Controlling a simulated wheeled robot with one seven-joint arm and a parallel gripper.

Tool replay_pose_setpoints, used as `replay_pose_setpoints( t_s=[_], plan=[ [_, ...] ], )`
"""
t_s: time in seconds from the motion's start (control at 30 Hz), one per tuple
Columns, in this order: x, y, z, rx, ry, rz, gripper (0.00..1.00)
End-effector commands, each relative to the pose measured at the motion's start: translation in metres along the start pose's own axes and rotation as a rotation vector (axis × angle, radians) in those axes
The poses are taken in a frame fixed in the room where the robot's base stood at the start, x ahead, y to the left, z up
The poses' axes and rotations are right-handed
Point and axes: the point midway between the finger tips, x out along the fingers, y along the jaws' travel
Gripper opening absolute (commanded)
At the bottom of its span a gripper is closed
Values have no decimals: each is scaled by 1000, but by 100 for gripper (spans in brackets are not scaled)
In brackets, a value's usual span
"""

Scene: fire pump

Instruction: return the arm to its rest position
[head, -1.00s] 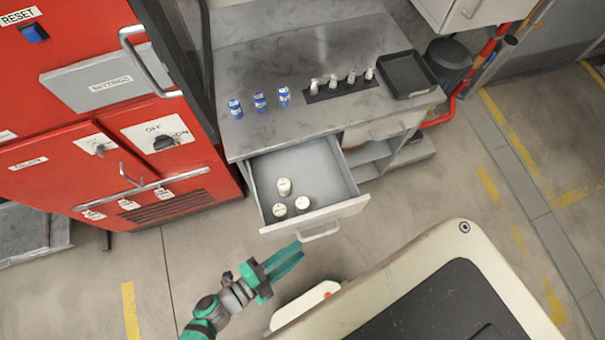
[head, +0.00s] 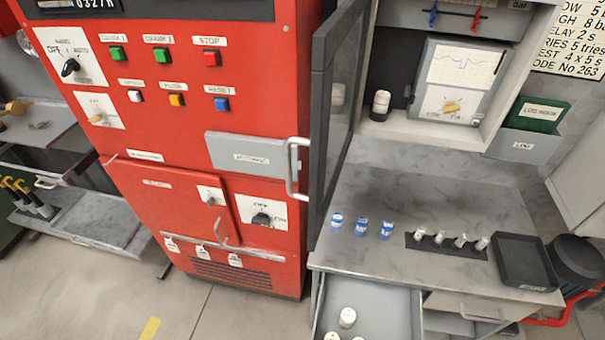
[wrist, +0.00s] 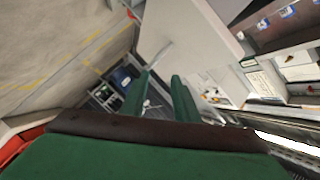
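My gripper (wrist: 160,82) shows only in the wrist view. Its two green fingers stand apart with a clear gap and nothing held between them. The wrist view is tilted, with floor on the left and shelves or cabinets on the right. My arm is not visible in the head view now, so its overall pose is hidden.
The head view shows a red control cabinet (head: 140,185), a grey bench (head: 440,200) and an open glass door (head: 330,110). The bench's drawer (head: 385,300) is pulled out with white cylinders inside. Bare floor (head: 100,300) lies at lower left.

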Motion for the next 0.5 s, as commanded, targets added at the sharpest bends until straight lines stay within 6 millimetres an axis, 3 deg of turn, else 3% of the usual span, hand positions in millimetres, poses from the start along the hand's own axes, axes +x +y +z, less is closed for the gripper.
replay_pose_setpoints(
  t_s=[0.5],
  plan=[
    [-27,-28,-30,-468,-369,-455,28]
  ],
)
